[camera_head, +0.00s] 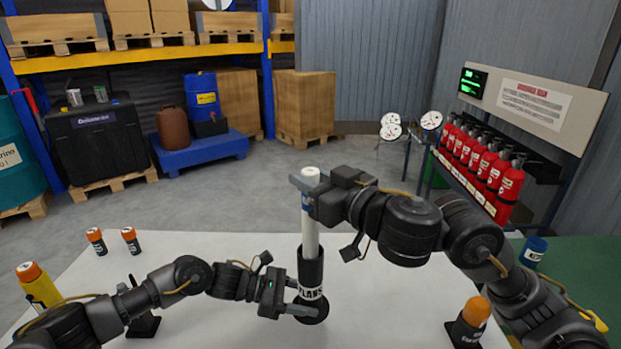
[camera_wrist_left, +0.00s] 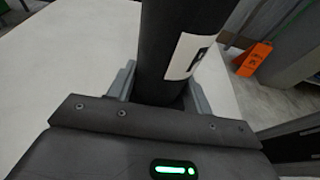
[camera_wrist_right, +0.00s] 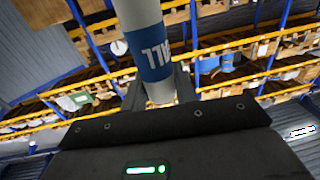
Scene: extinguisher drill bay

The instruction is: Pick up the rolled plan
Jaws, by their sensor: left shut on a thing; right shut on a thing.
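The rolled plan (camera_head: 310,235) is a slim white roll standing upright, its lower end inside a black tube (camera_head: 311,268) marked PLANS. My right gripper (camera_head: 308,193) is shut on the roll near its top; the right wrist view shows the white roll with a blue lettered band (camera_wrist_right: 150,50) between the fingers. My left gripper (camera_head: 308,299) is shut on the lower part of the tube, just above its round base on the white table (camera_head: 220,320). The left wrist view shows the black tube (camera_wrist_left: 185,40) between the fingers. How deep the roll sits is hidden.
Small orange-capped black containers (camera_head: 96,240) stand on the table at the left, and another (camera_head: 468,320) near my right arm. A yellow orange-capped bottle (camera_head: 40,287) is at the far left. A blue cup (camera_head: 533,252) stands on the green surface (camera_head: 590,270) at the right.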

